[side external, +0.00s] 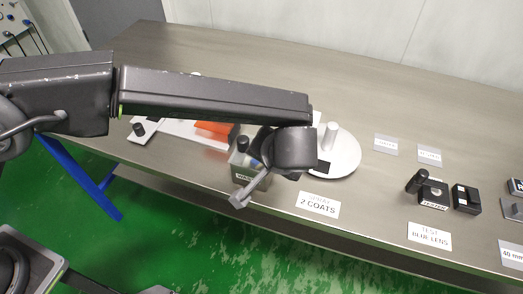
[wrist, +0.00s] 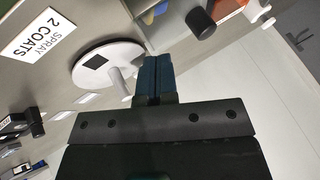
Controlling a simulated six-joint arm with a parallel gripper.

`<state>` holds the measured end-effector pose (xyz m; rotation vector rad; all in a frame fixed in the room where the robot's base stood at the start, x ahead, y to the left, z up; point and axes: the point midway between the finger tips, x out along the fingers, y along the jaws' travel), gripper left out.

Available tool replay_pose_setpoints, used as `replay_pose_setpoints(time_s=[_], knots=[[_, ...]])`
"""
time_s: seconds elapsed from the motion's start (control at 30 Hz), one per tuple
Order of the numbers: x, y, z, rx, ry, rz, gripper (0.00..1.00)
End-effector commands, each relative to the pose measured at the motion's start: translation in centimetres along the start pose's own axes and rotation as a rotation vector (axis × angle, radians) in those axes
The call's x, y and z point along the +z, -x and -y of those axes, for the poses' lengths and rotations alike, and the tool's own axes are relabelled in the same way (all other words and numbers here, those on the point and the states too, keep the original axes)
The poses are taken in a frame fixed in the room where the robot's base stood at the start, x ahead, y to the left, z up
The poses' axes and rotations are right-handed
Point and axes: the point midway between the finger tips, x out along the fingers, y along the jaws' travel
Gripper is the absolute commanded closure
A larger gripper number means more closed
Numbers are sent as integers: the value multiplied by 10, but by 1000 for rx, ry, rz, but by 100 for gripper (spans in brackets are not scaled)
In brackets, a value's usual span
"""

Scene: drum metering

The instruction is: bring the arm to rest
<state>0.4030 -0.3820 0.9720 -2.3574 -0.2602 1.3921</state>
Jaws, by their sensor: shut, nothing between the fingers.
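My gripper (wrist: 153,78) shows in the wrist view with its two blue-grey fingers together and nothing between them. In the side view my arm reaches across the table from the left, and its dark wrist hides the fingertips. A round white disc (side external: 346,160) with a white post (side external: 330,135) lies partly behind the wrist. In the wrist view the disc (wrist: 118,50) is left of the fingers, with a black square (wrist: 97,61) on it. I cannot tell how high the fingers are above the table.
The metal table (side external: 385,95) holds a labelled container (side external: 250,182) below the wrist, an orange item (side external: 213,128) partly hidden behind my arm, a "SPRAY 2 COATS" sign (side external: 318,204) and black devices (side external: 433,195) at right. The back right table area is clear. A pale wall (side external: 300,30) stands behind.

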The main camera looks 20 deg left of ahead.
Motion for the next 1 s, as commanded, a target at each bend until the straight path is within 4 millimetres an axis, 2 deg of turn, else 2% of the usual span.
replay_pose_setpoints(time_s=[0.1, 0.3, 0.43, 0.67, 0.77, 0.83, 0.97, 1.0], knots=[[0, 27, -1, 4, -1, -2, 100], [0, 55, -1, 3, -2, -2, 100], [0, 62, -2, 3, -2, -1, 100], [-1, 64, 1, 4, -1, 2, 100], [-6, 66, 19, 13, 5, 18, 100], [-12, 68, 44, 29, 11, 39, 100], [-18, 75, 112, 79, 27, 93, 100], [-16, 77, 134, 97, 32, 109, 100]])
